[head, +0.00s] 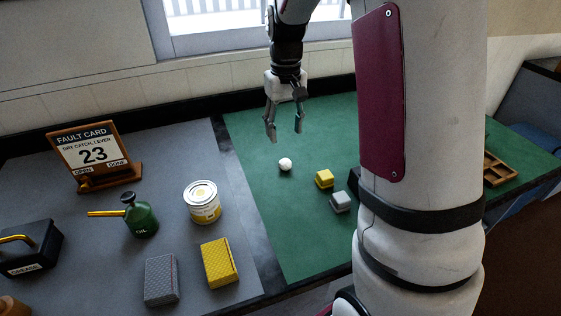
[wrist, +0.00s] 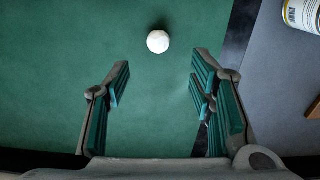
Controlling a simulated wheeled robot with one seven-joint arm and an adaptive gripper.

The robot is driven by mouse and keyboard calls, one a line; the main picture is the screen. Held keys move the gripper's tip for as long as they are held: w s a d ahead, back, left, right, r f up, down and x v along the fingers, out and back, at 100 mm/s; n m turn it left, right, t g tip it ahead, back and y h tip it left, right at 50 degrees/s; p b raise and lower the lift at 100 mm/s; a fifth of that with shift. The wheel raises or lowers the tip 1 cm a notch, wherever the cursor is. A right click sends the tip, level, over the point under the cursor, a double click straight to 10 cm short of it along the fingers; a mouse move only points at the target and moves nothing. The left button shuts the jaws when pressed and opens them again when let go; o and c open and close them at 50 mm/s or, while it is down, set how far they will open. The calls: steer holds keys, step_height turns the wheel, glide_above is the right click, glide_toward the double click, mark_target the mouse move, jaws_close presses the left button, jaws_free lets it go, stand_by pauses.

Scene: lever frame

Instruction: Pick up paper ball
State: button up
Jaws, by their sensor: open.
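The paper ball (head: 285,164) is a small white ball lying on the green mat (head: 262,135). In the wrist view the ball (wrist: 158,41) lies on bare green surface, beyond the fingertips and roughly centred between them. My gripper (head: 285,136) points down above the mat, behind and above the ball in the head view, apart from it. In the wrist view my gripper (wrist: 160,72) has its two fingers spread wide with nothing between them.
A yellow block (head: 324,178) and a grey block (head: 340,202) sit right of the ball. On the grey surface at left stand a can (head: 202,203), a green oil can (head: 140,218), yellow (head: 219,263) and grey (head: 161,280) textured blocks and a fault card (head: 94,152).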

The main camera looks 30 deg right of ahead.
mark_target(285, 159)
step_height(285, 159, down, 11)
steer(key=shift+d+f, duration=0.1)
steer(key=shift+f, duration=0.1)
stand_by(0.4)
steer(key=shift+c, duration=0.4)
steer(key=c, duration=0.7)
